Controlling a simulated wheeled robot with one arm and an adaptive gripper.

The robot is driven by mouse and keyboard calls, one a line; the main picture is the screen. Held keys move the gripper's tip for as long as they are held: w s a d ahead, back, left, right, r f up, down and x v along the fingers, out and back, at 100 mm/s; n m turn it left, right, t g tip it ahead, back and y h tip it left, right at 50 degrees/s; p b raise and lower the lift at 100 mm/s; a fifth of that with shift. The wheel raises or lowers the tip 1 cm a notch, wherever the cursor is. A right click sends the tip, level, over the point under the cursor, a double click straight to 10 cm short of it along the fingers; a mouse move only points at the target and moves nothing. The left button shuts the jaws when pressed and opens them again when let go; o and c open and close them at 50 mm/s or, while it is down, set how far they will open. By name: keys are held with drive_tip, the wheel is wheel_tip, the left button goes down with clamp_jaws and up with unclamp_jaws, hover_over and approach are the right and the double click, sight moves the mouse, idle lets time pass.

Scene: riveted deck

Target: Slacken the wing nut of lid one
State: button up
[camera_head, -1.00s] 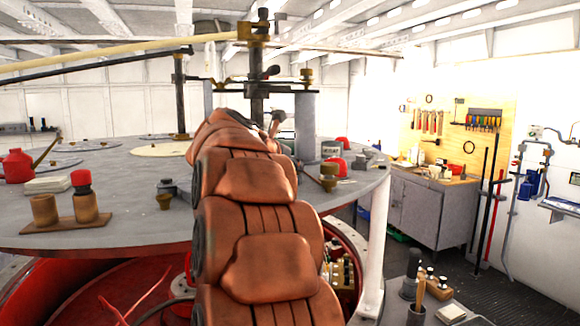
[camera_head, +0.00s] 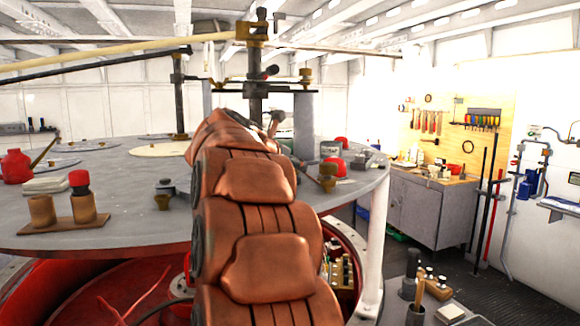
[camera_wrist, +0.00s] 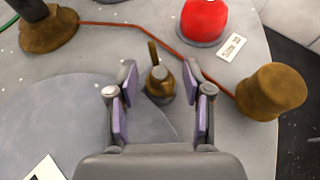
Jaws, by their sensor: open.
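In the wrist view a small brass wing nut (camera_wrist: 160,84) with a raised wing stands at the edge of a round grey-blue lid (camera_wrist: 75,115). No lid number is readable, so I cannot tell if this is lid one. My gripper (camera_wrist: 159,91) is open, its two purple-padded fingers on either side of the wing nut, with visible gaps to both. Nothing is held. The height of the fingers above the nut is hard to judge. In the head view my own arm hides the gripper and this nut.
In the wrist view a red dome (camera_wrist: 204,20), a white label (camera_wrist: 231,47), a brown knob (camera_wrist: 271,91) and a reddish cable (camera_wrist: 150,29) lie around the nut. A brown post (camera_wrist: 47,28) stands at upper left. In the head view the round table (camera_head: 120,232) carries several objects.

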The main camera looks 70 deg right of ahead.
drive_tip(key=shift+a, duration=0.1)
drive_tip(key=v, duration=1.2)
drive_tip(key=shift+r, duration=0.1)
drive_tip(key=shift+w, duration=0.1)
